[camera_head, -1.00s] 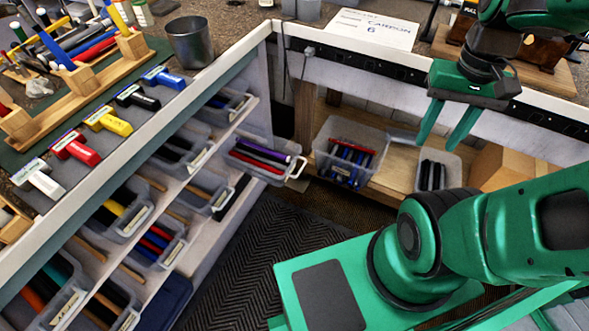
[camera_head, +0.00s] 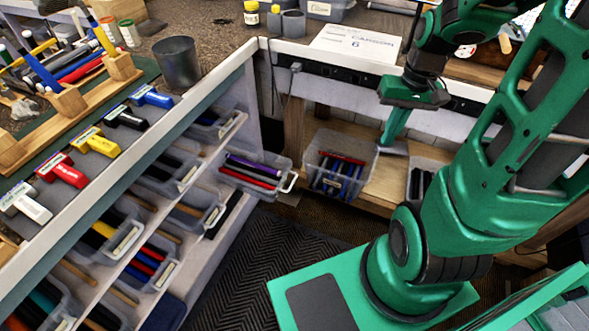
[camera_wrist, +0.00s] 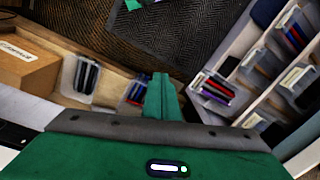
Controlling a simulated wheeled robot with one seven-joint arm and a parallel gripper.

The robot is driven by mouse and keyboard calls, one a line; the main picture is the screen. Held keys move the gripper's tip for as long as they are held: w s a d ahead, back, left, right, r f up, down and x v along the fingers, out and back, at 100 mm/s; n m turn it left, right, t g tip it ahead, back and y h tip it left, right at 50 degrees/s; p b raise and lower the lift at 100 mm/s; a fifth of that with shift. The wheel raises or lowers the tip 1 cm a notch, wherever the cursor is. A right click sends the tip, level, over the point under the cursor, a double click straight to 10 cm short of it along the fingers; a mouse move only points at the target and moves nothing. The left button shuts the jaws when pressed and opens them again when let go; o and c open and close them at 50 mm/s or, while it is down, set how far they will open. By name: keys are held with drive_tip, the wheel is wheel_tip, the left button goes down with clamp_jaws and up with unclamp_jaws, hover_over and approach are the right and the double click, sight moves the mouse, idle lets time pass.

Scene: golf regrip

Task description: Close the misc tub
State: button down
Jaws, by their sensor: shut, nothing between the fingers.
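A clear tub (camera_head: 277,192) with purple, red and dark grips and a white front handle sticks out from the left shelf unit into the aisle. I take it to be the misc tub; its label cannot be read. It also shows in the wrist view (camera_wrist: 208,104), right of the fingers. My gripper (camera_head: 387,143) is shut and empty, fingers pointing down, to the right of the tub and apart from it. In the wrist view the closed fingers (camera_wrist: 162,80) are at the middle.
Another clear tub (camera_head: 312,181) with red and blue grips stands on the low wooden shelf (camera_head: 385,190) between my gripper and the pulled-out tub. A tub with black grips (camera_wrist: 87,75) is farther along. Several tubs fill the left shelves. The dark floor mat (camera_head: 250,250) is clear.

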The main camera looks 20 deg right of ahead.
drive_tip(key=w+a+f+t+y, duration=0.2)
drive_tip(key=w+f+y, duration=0.1)
drive_tip(key=w+f, duration=1.05)
drive_tip(key=m+t+y, duration=0.3)
drive_tip(key=m+t, duration=0.1)
drive_tip(key=t, duration=0.1)
approach(288, 169)
drive_tip(key=shift+x, duration=2.8)
drive_tip(key=shift+d, duration=0.1)
